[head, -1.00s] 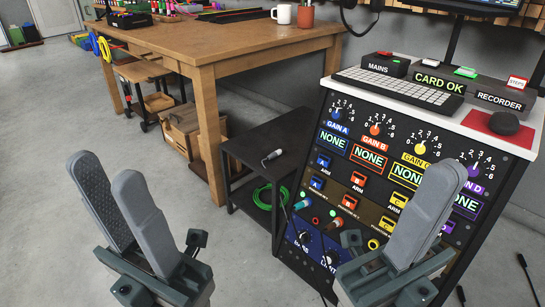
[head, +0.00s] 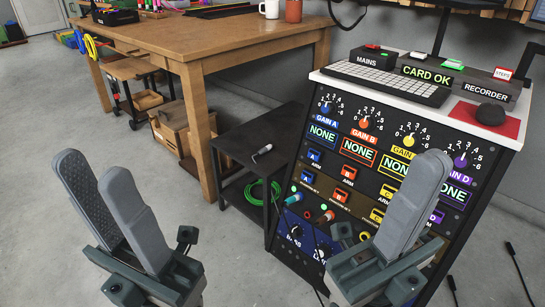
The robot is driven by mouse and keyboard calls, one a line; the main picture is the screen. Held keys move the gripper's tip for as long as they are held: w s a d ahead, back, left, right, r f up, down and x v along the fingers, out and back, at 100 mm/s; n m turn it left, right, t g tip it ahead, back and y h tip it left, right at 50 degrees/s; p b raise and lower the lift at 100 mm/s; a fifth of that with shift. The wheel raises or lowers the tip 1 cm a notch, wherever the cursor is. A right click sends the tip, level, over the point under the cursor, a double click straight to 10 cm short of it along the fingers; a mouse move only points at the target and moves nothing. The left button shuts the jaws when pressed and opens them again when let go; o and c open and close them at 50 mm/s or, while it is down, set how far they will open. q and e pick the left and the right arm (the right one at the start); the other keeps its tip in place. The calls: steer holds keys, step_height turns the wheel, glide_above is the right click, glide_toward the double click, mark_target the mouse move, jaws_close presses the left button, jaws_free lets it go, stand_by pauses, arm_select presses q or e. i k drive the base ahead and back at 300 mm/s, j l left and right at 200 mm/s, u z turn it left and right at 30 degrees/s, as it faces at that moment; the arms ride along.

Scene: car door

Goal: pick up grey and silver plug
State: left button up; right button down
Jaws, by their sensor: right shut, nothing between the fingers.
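A small grey and silver plug (head: 262,150) lies on the black side table (head: 235,150) between the wooden workbench and the control cabinet. My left gripper (head: 105,195) is in the lower left, in front of the table, with its two grey fingers spread apart and nothing between them. My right gripper (head: 425,185) is in the lower right in front of the cabinet, its fingers together and empty. Both grippers are well apart from the plug.
The control cabinet (head: 390,150) with dials and coloured sockets stands right of the side table. A wooden workbench (head: 200,55) is behind on the left. A green coiled cable (head: 262,192) sits on the lower shelf. Loose black cables lie on the floor at right. Floor at left is clear.

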mark_target(270, 146)
steer(key=i+z, duration=0.1)
steer(key=z, duration=0.35)
steer(key=i+j+z, duration=0.1)
steer(key=z, duration=0.35)
steer(key=i+j+z, duration=0.15)
steer(key=j, duration=0.15)
steer(key=i+j+z, duration=0.15)
steer(key=j, duration=0.2)
steer(key=i+j+z, duration=0.15)
steer(key=j, duration=0.2)
steer(key=j+z, duration=0.15)
steer(key=j, duration=0.2)
steer(key=i+j, duration=0.1)
steer(key=j, duration=0.25)
steer(key=i+j, duration=0.1)
steer(key=j, duration=0.2)
